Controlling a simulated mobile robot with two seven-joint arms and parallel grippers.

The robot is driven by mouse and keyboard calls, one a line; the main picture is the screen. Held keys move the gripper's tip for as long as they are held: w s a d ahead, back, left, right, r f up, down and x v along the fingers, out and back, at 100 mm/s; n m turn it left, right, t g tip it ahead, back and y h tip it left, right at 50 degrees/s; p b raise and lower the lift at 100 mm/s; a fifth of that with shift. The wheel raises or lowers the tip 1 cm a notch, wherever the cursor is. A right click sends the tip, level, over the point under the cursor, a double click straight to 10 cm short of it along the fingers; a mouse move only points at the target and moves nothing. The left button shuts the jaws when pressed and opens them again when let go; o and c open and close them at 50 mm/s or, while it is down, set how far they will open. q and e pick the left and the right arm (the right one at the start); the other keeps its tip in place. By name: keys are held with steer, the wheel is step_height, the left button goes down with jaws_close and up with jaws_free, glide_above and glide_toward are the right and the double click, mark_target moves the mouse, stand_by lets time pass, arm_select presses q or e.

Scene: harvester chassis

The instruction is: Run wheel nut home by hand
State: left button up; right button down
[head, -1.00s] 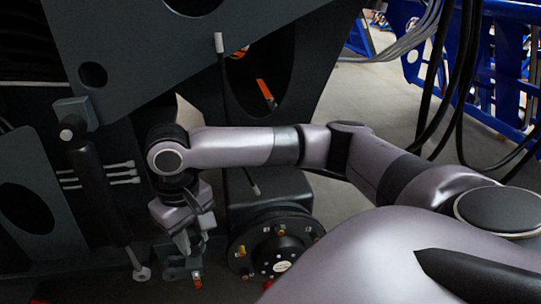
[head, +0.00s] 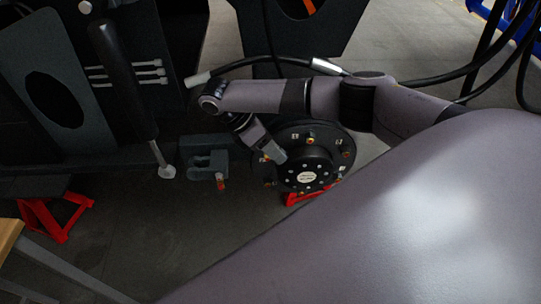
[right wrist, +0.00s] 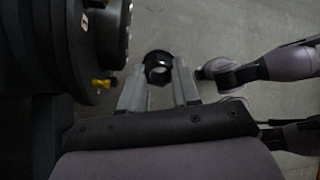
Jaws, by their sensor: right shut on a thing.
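The black wheel hub (head: 325,160) stands at the middle of the head view, with several coloured studs around its flange. In the right wrist view the hub (right wrist: 88,45) is at the upper left, with one yellow stud (right wrist: 103,84) sticking out. My right gripper (head: 279,156) is in front of the hub's left side in the head view. In the wrist view its fingers (right wrist: 158,82) are shut on a dark ring-shaped wheel nut (right wrist: 158,60). The nut appears apart from the yellow stud. In the head view I cannot make out the nut. My left gripper is not in view.
A grey bracket (head: 204,160) with an orange-tipped pin is left of the hub. A dark cylinder (head: 122,75) stands further left. Red stands (head: 55,218) are on the floor, and a black hose (head: 270,61) runs above my right arm. Open floor lies below.

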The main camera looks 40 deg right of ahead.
arm_select(q)
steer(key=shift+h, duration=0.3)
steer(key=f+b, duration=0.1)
steer(key=b, duration=0.1)
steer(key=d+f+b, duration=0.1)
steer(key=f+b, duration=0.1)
steer(key=b, duration=0.1)
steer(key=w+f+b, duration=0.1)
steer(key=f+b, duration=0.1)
steer(key=b, duration=0.1)
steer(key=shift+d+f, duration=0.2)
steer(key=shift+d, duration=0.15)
arm_select(e)
step_height(320, 180, down, 12)
steer(key=s+a+n+t+h, duration=0.1)
steer(key=n+t, duration=0.9)
steer(key=s+a+n+t+h, duration=0.1)
steer(key=n+t+h, duration=0.1)
steer(key=n+t, duration=0.8)
steer(key=shift+s+a+h, duration=0.3)
steer(key=shift+s+a, duration=0.1)
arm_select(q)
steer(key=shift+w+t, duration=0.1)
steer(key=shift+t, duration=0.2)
arm_select(e)
steer(key=shift+r, duration=0.1)
